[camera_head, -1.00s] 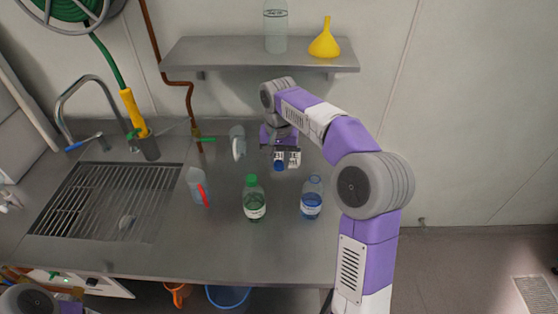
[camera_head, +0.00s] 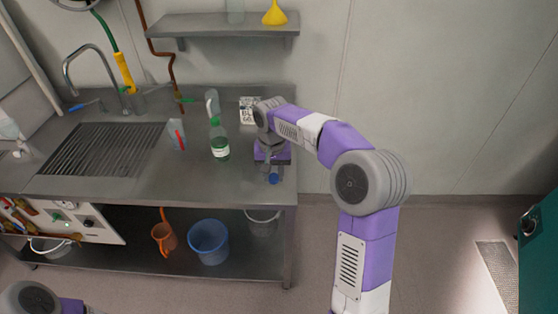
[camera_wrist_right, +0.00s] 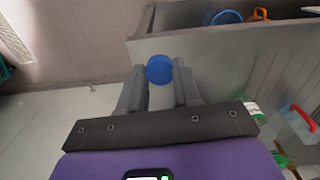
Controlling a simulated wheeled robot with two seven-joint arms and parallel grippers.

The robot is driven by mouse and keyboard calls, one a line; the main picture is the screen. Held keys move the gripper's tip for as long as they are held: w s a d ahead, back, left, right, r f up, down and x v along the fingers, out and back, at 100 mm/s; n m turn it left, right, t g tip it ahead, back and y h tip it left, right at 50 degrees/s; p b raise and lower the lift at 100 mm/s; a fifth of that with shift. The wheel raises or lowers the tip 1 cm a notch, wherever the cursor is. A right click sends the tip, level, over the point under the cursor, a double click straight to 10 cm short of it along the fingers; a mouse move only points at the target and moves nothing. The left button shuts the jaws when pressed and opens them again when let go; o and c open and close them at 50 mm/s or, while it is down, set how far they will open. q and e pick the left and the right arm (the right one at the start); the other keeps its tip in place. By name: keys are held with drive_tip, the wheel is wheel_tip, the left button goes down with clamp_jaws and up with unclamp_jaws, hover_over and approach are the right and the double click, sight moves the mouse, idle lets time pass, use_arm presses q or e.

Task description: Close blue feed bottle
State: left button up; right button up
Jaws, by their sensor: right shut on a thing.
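My right gripper (camera_head: 272,168) is shut on a blue cap (camera_head: 273,178) near the right end of the counter. In the right wrist view the cap (camera_wrist_right: 160,69) sits between the two fingertips (camera_wrist_right: 158,80). The blue feed bottle does not show now; my right gripper and forearm cover the spot beside the green-capped bottle, so I cannot tell how cap and bottle lie to each other. The green-capped bottle (camera_head: 219,140) stands upright to the left of the gripper. My left gripper is not in view.
The steel counter (camera_head: 190,185) ends just right of my gripper. A label card (camera_head: 247,108) is behind. Buckets, including a blue one (camera_head: 208,240), stand below.

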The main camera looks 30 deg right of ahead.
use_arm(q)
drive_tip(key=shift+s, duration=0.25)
use_arm(e)
drive_tip(key=s+a+f+n, duration=0.2)
drive_tip(key=s+a+f, duration=0.2)
drive_tip(key=f, duration=0.4)
drive_tip(key=s+a+f+n, duration=0.3)
drive_tip(key=s+a+f, duration=0.2)
drive_tip(key=f, duration=0.3)
drive_tip(key=shift+a+n, duration=0.3)
drive_tip(key=shift+a, duration=0.35)
